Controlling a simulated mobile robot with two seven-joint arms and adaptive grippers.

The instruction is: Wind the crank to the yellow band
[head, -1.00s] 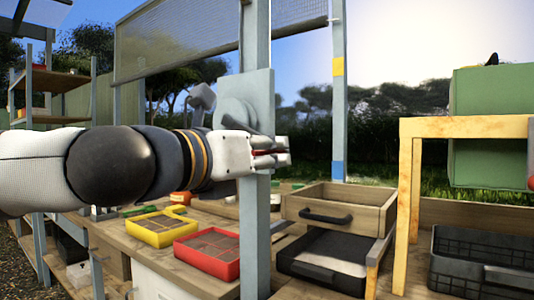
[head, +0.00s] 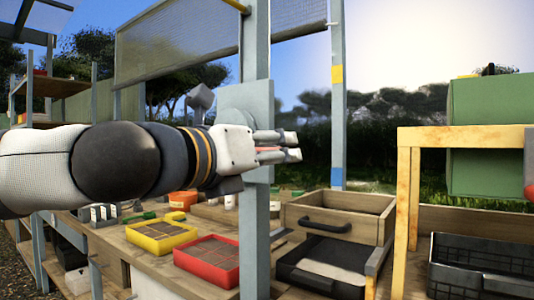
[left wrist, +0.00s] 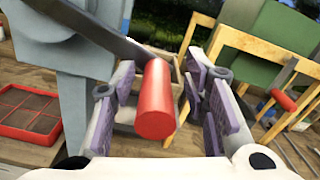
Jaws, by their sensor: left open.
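The crank's red handle (left wrist: 155,105) stands between the open fingers of my left gripper (left wrist: 165,105) in the left wrist view, with gaps to both purple pads. Its dark arm (left wrist: 90,28) runs to the upper left. In the head view my left gripper (head: 285,146) is open beside the grey post (head: 257,230) with its mounting plate (head: 250,100), and hides most of the crank. The yellow band (head: 337,74) is high on the farther post. A mesh screen (head: 190,45) hangs behind, its lower edge above that band. My right gripper is not in view.
A blue band (head: 337,174) sits lower on the farther post. The bench holds a yellow tray (head: 160,248), a red tray (head: 207,277) and a wooden drawer box (head: 337,238). A wooden frame (head: 470,132) and green box (head: 490,100) stand right; another red handle (left wrist: 283,100) shows there.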

